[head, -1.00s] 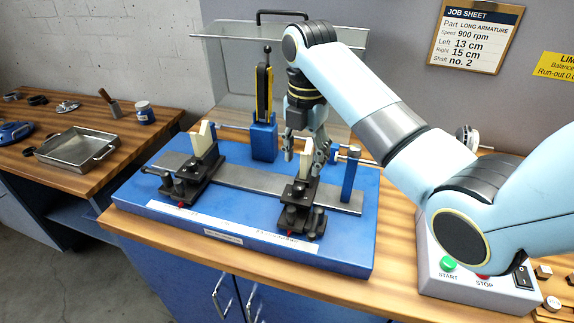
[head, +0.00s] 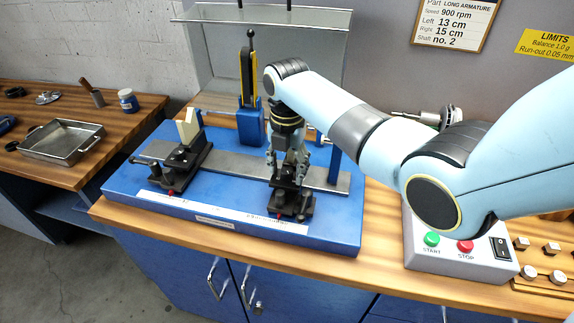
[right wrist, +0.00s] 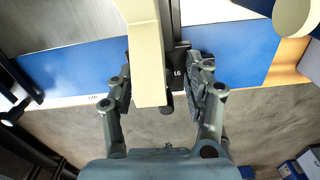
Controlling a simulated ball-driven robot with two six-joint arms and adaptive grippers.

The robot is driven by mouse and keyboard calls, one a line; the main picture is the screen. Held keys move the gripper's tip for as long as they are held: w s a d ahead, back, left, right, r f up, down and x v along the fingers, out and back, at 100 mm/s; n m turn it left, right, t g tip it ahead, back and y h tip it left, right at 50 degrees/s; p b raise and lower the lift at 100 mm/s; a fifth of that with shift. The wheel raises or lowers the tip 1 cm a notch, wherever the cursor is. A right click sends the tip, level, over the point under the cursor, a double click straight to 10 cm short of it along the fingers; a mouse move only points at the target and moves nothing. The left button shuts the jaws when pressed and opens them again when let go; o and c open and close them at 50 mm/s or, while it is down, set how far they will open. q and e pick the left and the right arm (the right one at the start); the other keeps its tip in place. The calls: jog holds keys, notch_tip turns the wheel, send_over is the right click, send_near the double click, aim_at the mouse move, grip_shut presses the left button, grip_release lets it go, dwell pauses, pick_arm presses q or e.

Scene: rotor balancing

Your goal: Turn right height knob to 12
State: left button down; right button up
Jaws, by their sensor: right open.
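The right support stand (head: 292,206) is a black carriage on the grey rail of the blue balancing base (head: 330,225). My right gripper (head: 287,178) points down over it and hides its upper part. In the right wrist view my gripper (right wrist: 160,75) is open, one finger on each side of the stand's cream block (right wrist: 148,50) and black post (right wrist: 176,60). A small white figure on the post looks like 16. A dark round knob end (right wrist: 166,106) shows just below the block, between the fingers. I cannot tell whether the fingers touch it. My left gripper is out of view.
The left support stand (head: 184,165) with its cream block stands on the same rail. A blue post with a yellow-and-black lever (head: 249,75) rises behind. The START/STOP box (head: 455,250) is at right. The job sheet (head: 455,22) hangs on the wall.

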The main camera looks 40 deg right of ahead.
aim_at(287, 169)
jog(key=shift+c, duration=0.4)
grip_shut()
jog(key=shift+m, duration=1.5)
jog(key=shift+o, duration=0.4)
grip_release()
notch_tip(287, 169, up, 12)
